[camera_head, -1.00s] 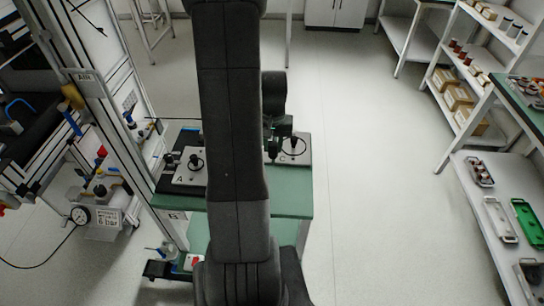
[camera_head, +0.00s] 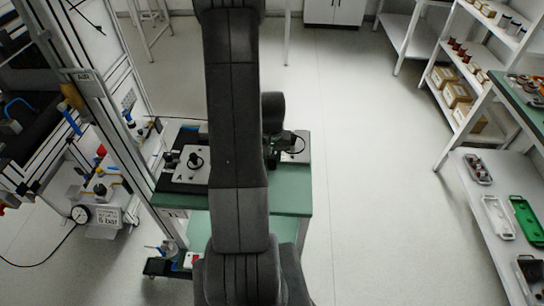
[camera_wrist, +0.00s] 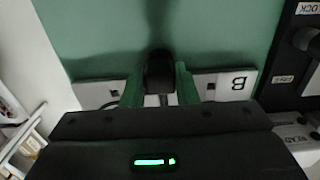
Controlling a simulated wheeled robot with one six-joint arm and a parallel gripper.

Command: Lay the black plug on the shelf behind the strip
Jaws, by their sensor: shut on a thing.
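In the wrist view the black plug (camera_wrist: 158,72) is between the two green fingers of my gripper (camera_wrist: 158,88), which is shut on it. A white strip marked B (camera_wrist: 226,84) crosses behind the fingers, with its left part (camera_wrist: 95,94) showing on the other side. The green surface (camera_wrist: 95,35) spreads beyond the strip, with a dark shadow in line with the plug. I cannot tell whether the plug touches it.
In the wrist view a dark panel with labels (camera_wrist: 290,60) stands close at right. A frame (camera_head: 100,90) rises left of the bench.

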